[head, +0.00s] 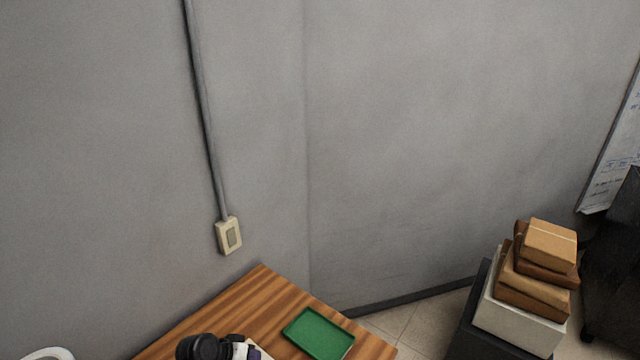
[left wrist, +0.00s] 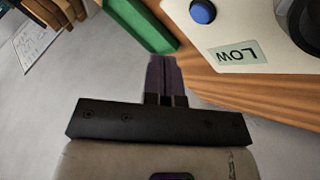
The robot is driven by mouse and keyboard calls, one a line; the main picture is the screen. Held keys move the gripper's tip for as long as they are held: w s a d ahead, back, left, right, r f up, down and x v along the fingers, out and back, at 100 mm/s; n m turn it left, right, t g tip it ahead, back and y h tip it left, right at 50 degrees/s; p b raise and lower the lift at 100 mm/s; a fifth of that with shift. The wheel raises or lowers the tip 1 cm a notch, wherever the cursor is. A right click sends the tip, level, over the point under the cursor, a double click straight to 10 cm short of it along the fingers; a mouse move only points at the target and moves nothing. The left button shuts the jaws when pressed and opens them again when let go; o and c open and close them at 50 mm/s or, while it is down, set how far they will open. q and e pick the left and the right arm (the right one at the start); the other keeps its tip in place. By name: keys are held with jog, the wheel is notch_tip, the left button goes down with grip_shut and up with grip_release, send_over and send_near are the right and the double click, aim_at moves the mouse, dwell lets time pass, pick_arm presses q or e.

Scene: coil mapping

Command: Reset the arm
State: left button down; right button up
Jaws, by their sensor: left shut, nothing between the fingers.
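My left gripper (left wrist: 163,62) shows in the left wrist view with its two dark purplish fingers together. It is shut and empty. The fingertips are in front of the wooden table's edge, and I cannot tell the gap to the table. In the head view I cannot make out the left gripper clearly. A white curved part at the lower left edge of that view may be my arm. My right gripper is in neither view.
The wooden table (head: 222,301) holds a green tray (head: 319,333) and a pale panel (left wrist: 230,22) with a blue button (left wrist: 203,12), a "LOW" label and a black round part (head: 204,346). Stacked boxes (head: 535,270) stand right. A wall outlet (head: 228,235) is behind.

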pick_arm(q)
notch_tip(320, 180, up, 14)
jog(key=s+a+m+t+y, duration=0.2)
jog(key=t+y, duration=0.1)
jog(key=y, duration=0.1)
jog(key=s+r+t+y, duration=0.2)
jog(key=s, duration=0.4)
jog(key=s+f+n+g, duration=0.15)
jog(key=s+f, duration=0.35)
jog(key=s, duration=0.6)
jog(key=s+f+g, duration=0.2)
jog(key=s+f, duration=0.4)
jog(key=s, duration=0.5)
jog(key=s+f+g, duration=0.2)
jog(key=s+f, duration=0.3)
jog(key=s, duration=0.6)
notch_tip(320, 180, up, 20)
jog(key=p, duration=2)
jog(key=shift+s+f+y, duration=0.25)
jog(key=shift+s+y, duration=0.05)
jog(key=shift+y, duration=0.1)
jog(key=shift+a+g, duration=0.1)
jog(key=shift+g, duration=0.15)
jog(key=shift+s, duration=0.1)
